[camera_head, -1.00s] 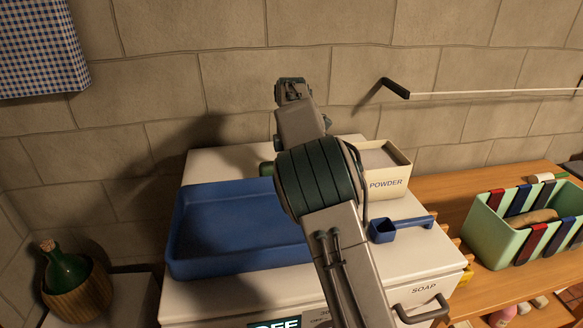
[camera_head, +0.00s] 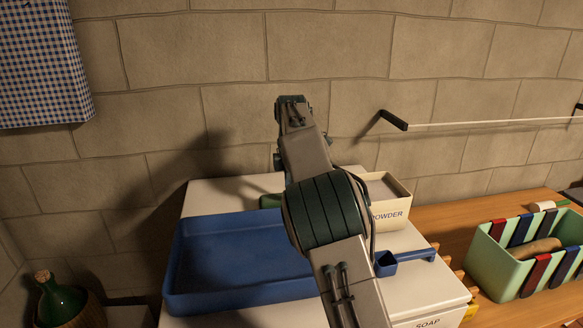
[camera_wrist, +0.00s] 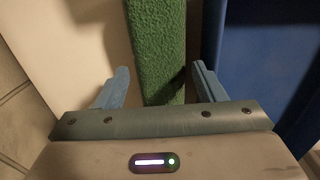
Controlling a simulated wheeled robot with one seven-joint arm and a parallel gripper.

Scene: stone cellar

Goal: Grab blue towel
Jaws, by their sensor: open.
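I see no plain blue towel for certain. A blue-and-white checked cloth (camera_head: 42,65) hangs on the wall at the upper left of the head view. A green, rough-textured thing (camera_wrist: 158,45) lies on the white top in the wrist view, and a bit of it shows behind my arm in the head view (camera_head: 270,201). My gripper (camera_wrist: 160,86) is open above it, one finger on each side in the picture. I cannot tell whether they touch. My arm hides the gripper in the head view.
A blue tray (camera_head: 243,293) stands on the white machine top (camera_head: 225,195), close right of the green thing in the wrist view. A powder box (camera_head: 390,214) and blue scoop (camera_head: 386,264) are at right. A green basket (camera_head: 495,275) sits on the wooden table. A bottle (camera_head: 62,297) stands lower left.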

